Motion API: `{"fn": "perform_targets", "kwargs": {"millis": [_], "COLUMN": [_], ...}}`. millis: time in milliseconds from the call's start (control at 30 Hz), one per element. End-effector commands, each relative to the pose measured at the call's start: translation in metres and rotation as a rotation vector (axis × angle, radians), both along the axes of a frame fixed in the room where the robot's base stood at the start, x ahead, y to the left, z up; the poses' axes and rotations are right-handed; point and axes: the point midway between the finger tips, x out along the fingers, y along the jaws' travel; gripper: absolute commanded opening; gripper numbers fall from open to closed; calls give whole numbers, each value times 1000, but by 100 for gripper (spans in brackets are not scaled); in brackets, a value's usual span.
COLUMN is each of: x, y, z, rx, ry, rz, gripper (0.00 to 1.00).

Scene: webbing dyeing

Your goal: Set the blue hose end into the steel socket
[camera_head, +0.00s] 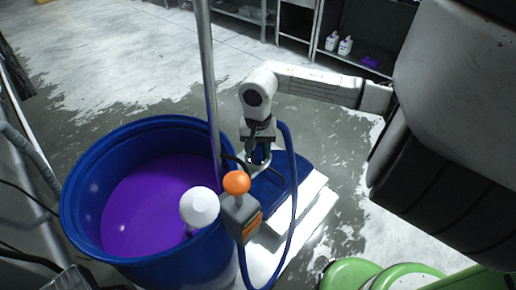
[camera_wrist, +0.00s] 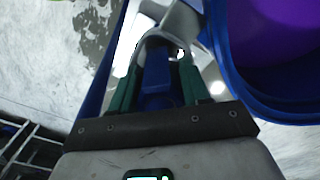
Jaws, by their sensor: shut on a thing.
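My gripper (camera_head: 258,150) is shut on the blue hose end (camera_wrist: 157,80), which sits between its two green fingers in the wrist view. In the head view the hose end shows only as a small dark blue patch under the gripper. The blue hose (camera_head: 294,190) loops down to the right of the gripper. In the wrist view a pale grey, ring-like metal piece (camera_wrist: 180,22), which looks like the steel socket, lies just beyond the fingertips. I cannot tell whether the hose end touches it or is inside it. In the head view I cannot make the socket out.
A blue barrel (camera_head: 75,215) of purple liquid (camera_head: 150,205) stands left of the gripper, with a vertical metal pole (camera_head: 209,80) between. A grey box with an orange knob (camera_head: 237,183) and a white knob (camera_head: 199,207) are in front. Green rounded things (camera_head: 350,273) stand at bottom right.

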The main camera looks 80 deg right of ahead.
Motion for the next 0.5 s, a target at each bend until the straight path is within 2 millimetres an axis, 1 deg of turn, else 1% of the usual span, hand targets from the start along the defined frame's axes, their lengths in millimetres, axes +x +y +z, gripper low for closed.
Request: {"fn": "perform_targets", "kwargs": {"millis": [133, 167, 433, 467, 500], "x": [0, 0, 0, 0, 0], "y": [0, 0, 0, 0, 0], "z": [1, 1, 0, 0, 0], "rx": [0, 0, 0, 0, 0], "ry": [0, 0, 0, 0, 0], "rz": [0, 0, 0, 0, 0], "gripper": [2, 48, 74, 76, 76]}}
